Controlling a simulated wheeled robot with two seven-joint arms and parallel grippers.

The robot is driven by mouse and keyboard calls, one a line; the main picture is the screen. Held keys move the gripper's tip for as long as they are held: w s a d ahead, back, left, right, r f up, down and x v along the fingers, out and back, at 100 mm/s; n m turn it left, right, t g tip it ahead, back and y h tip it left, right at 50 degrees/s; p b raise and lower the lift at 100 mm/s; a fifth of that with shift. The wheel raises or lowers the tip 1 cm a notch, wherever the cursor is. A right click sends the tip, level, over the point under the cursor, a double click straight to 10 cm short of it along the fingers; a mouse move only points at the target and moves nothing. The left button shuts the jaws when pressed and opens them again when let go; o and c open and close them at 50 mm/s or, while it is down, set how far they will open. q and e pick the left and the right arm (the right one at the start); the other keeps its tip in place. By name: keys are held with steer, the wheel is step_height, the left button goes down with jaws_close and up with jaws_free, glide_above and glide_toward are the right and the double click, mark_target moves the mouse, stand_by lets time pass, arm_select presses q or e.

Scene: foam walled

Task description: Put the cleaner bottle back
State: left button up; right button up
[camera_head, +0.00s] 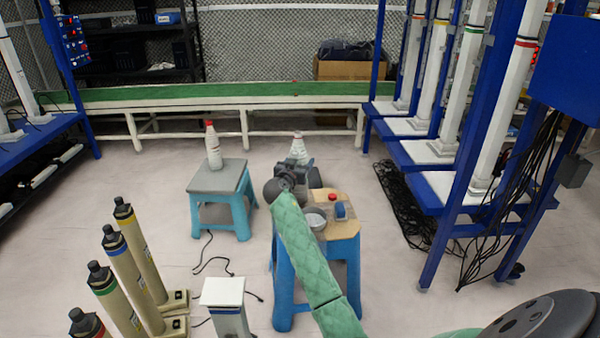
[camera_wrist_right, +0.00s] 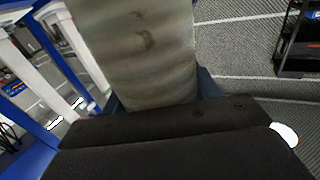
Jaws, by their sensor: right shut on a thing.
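My right gripper (camera_head: 299,165) is shut on a white bottle (camera_head: 298,148), taken here as the cleaner bottle, and holds it upright beyond the wooden-topped stool. My gripper hides its lower part. In the right wrist view, a blurred, greyish bottle body (camera_wrist_right: 140,50) fills the space between the fingers. Whether its base touches anything is hidden. A second white bottle with a red cap (camera_head: 213,146) stands upright on the grey top of a blue stool (camera_head: 218,178), left of my gripper. My left gripper is not in view.
The wooden-topped blue stool (camera_head: 345,228) carries a round metal dish (camera_head: 315,220), a small blue item (camera_head: 343,211) and a red-topped item (camera_head: 332,198). Several beige cylinders (camera_head: 138,250) stand at front left. A cable (camera_head: 210,262) lies on the floor. Blue racks (camera_head: 440,185) stand right.

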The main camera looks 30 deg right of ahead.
steer(key=shift+f+b, duration=0.3)
steer(key=shift+f, duration=1.5)
steer(key=o, duration=1.2)
steer(key=shift+c, duration=0.2)
steer(key=p+v, duration=0.1)
steer(key=v, duration=1.1)
